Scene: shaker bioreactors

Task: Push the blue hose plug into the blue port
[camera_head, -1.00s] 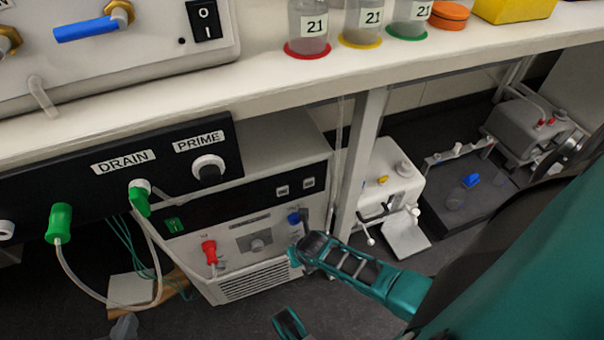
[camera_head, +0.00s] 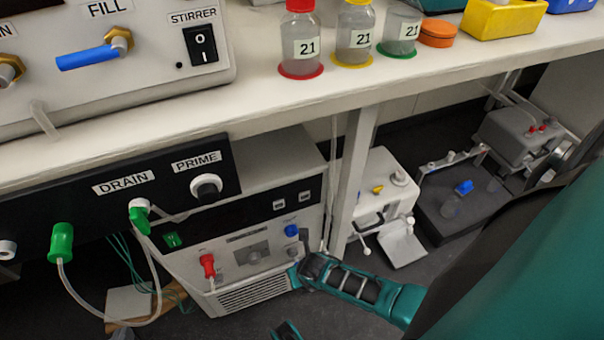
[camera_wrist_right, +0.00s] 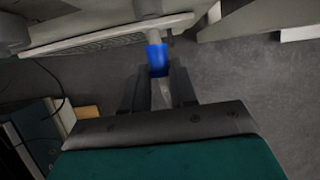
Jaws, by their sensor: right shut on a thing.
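The blue port area shows as a blue fitting (camera_head: 292,231) on the right of the pump unit's front panel (camera_head: 262,235); I cannot tell port from plug there. In the right wrist view the blue hose plug (camera_wrist_right: 157,58) is at my right gripper's fingertips (camera_wrist_right: 158,78), with a pale hose between the fingers. The plug is at the unit's front, but whether it is seated is unclear. The right fingers are shut on it. A teal tip (camera_head: 287,330) at the head view's bottom edge seems to be my left gripper, mostly cut off; its jaws cannot be judged.
A red plug (camera_head: 207,265) with a hose is on the same panel. Green plugs (camera_head: 61,242) and looping hoses hang at the left. The bench (camera_head: 270,95) overhangs the unit. A bench leg (camera_head: 352,180) and a white device (camera_head: 382,190) stand to the right.

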